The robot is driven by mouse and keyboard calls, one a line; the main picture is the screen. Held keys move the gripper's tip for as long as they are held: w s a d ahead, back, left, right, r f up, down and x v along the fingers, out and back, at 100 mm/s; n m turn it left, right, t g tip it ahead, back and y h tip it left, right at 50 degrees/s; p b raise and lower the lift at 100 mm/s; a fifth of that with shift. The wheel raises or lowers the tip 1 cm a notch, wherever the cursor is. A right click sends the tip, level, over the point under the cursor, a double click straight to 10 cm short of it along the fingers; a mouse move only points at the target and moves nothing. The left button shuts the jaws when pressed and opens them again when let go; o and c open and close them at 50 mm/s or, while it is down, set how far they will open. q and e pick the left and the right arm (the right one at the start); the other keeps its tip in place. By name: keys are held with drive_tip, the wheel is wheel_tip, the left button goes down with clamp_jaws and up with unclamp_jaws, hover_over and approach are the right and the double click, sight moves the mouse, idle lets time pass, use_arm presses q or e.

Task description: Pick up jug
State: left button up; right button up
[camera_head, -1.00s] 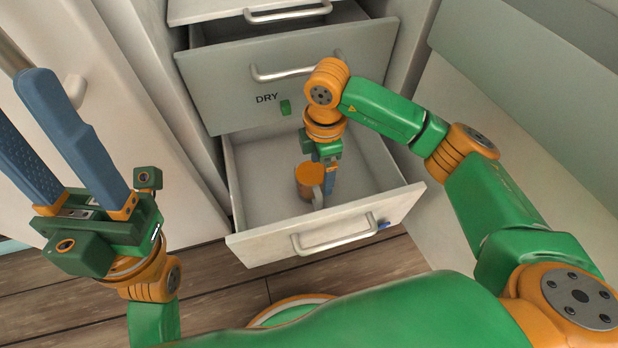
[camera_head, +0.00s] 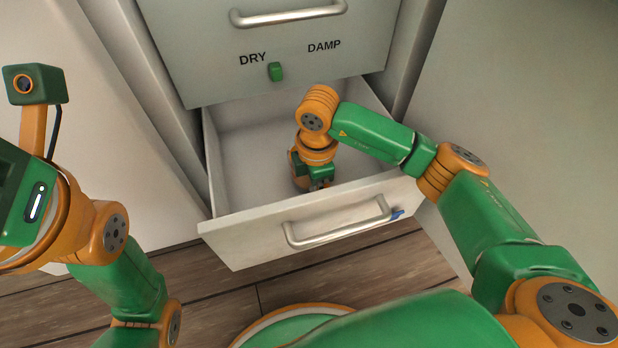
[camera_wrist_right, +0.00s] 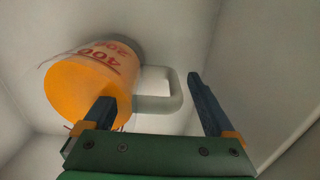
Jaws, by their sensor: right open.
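The jug (camera_wrist_right: 95,80) shows in the right wrist view as a pale cylinder with red number markings, an orange end and a light handle (camera_wrist_right: 172,90). It is inside the open lower drawer (camera_head: 235,160). In the head view my right gripper hides most of it. My right gripper (camera_wrist_right: 149,88) is open and pointed down into the drawer. In its wrist view, the left finger overlaps the jug's orange end and the right finger is beyond the handle. The handle appears between the fingers; I see no grip. Only the base of my left gripper shows at the left edge; its fingers are out of frame.
The lower drawer's front with its bar handle (camera_head: 340,225) faces me, with a small blue piece (camera_head: 397,214) on it. Above is a closer drawer front marked DRY and DAMP with a green slider (camera_head: 275,72). Drawer walls surround my right gripper. Wooden floor (camera_head: 180,275) lies in front.

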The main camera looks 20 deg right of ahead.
clamp_jaws()
idle(0.3)
drive_tip(key=shift+r, duration=0.1)
